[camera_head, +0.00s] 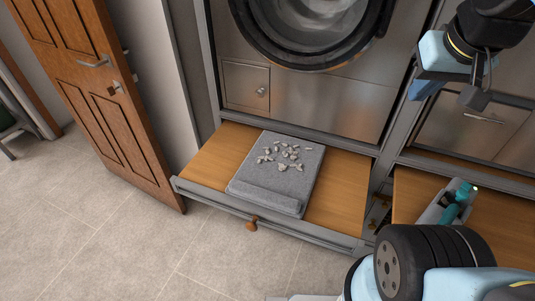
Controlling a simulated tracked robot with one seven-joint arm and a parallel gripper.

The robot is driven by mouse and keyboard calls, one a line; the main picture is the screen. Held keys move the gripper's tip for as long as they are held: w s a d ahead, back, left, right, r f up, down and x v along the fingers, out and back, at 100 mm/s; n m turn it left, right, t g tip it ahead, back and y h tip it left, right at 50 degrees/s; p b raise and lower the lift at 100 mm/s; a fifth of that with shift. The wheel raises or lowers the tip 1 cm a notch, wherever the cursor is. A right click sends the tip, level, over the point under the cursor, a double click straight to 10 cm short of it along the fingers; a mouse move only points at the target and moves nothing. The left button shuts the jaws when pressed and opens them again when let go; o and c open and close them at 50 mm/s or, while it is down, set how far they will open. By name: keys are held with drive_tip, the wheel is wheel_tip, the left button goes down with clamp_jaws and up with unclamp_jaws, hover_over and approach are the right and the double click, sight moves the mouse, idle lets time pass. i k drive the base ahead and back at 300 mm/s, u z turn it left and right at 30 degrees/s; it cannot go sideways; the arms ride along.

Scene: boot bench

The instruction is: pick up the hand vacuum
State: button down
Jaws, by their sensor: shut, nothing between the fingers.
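The hand vacuum (457,203) appears to be the teal and grey object at the lower right. It lies on a wooden surface (412,186), and my arm in front hides part of its lower end. My gripper (476,97) is at the upper right, dark grey and small in the picture. It is shut and empty, above the hand vacuum in the picture and apart from it.
A pulled-out wooden drawer (212,160) holds a grey folded cloth (262,190) with several pale pebbles (282,152) on it. A washing machine (305,82) stands behind. A brown door (112,110) stands open at left. The tiled floor (120,240) at lower left is clear.

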sight(435, 213)
drive_tip(key=k, duration=0.9)
drive_tip(key=u, duration=0.3)
drive_tip(key=i, duration=0.95)
drive_tip(key=z, duration=1.2)
